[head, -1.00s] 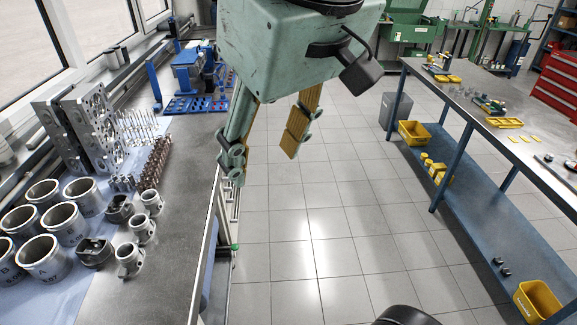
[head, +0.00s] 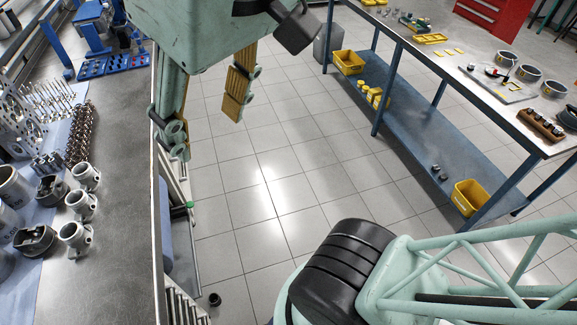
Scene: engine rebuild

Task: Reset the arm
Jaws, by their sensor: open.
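My gripper (head: 206,130) hangs at the upper left of the head view, pointing down. Its two fingers with tan pads are spread apart, and nothing is between them. It is over the gap beside the right edge of the left bench (head: 122,190), above the tiled floor. My green arm housing (head: 200,30) fills the top above the fingers. Another part of my own arm, a pale green frame with a black ribbed joint (head: 345,270), shows at the bottom right.
Pistons (head: 37,240), metal cylinders and a blue fixture (head: 95,40) stand on the left bench. The right workbench (head: 470,75) carries rings and tools; its blue lower shelf (head: 410,135) holds yellow bins (head: 469,197). A small black part (head: 215,299) lies low on the floor. The tiled aisle between is largely clear.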

